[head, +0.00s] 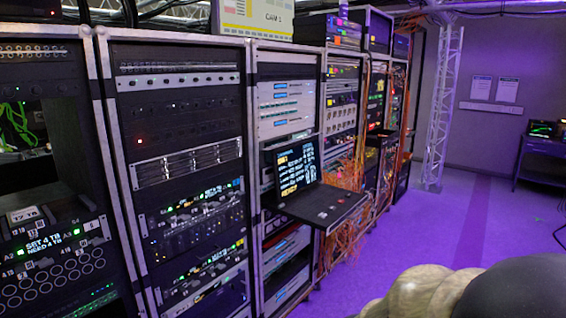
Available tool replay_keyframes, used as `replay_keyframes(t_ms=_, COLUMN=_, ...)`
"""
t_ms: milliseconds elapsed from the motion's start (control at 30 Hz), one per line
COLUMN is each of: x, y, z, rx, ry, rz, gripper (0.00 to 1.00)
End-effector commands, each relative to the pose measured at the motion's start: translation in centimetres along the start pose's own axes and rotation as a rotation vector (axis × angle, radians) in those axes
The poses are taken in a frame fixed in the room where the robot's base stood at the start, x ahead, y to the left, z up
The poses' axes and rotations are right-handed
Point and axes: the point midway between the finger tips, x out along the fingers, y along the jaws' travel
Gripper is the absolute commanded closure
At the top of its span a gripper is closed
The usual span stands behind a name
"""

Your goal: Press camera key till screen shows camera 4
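A pale box with a yellow-edged face (257,18) sits on top of the racks at the upper middle. Its face bears small lettering that looks like "CAM" and a digit, perhaps 1. A pull-out console with an open screen (298,165) juts from the middle rack. The screen shows yellow and white text lines too small to read. Its dark tray (322,205) lies flat below the screen. I cannot make out which control is the camera key. My gripper is not in view; only rounded beige and dark parts, likely of my arm, show at the lower right.
Tall equipment racks (175,130) run from the left to the middle. Orange cables (345,225) hang beside the console. A white truss column (443,105) stands behind, and a dark table (541,150) is at the far right. The purple-lit floor (455,225) is mostly clear.

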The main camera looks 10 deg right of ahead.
Motion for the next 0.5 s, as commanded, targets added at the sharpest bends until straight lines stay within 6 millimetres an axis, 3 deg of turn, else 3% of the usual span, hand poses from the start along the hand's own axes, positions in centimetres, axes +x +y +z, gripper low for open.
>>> replay_keyframes(t_ms=267, x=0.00, y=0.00, z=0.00, rx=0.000, ry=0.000, rz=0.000, gripper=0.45)
replay_keyframes(t_ms=500, x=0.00, y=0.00, z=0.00, rx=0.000, ry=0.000, rz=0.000, gripper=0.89)
